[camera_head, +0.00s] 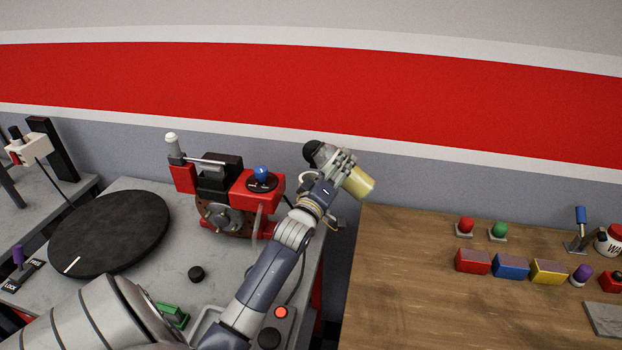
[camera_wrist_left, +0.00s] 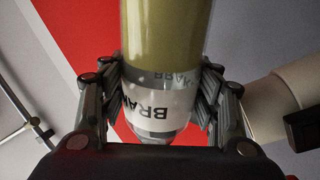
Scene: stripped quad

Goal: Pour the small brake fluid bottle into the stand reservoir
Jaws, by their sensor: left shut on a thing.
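The small brake fluid bottle (camera_head: 359,183) has a yellowish body and a pale label with dark lettering. My left gripper (camera_head: 335,168) is shut around it, right of the red stand (camera_head: 245,193) and above the gap between the tables. The bottle is tilted, with its yellow end toward the lower right. In the left wrist view, the bottle (camera_wrist_left: 165,40) stands between both fingers of the gripper (camera_wrist_left: 160,105), which press on the label area. The stand carries a black block and a blue knob (camera_head: 262,172); I cannot tell which part is its reservoir. My right gripper is not in view.
A black turntable (camera_head: 110,232) and a small black round piece (camera_head: 196,273) are on the grey table (camera_head: 150,290). A wooden table (camera_head: 410,280) at right holds coloured blocks (camera_head: 510,266) and buttons; its left part is clear. A red-lit button box (camera_head: 281,313) is near my arm.

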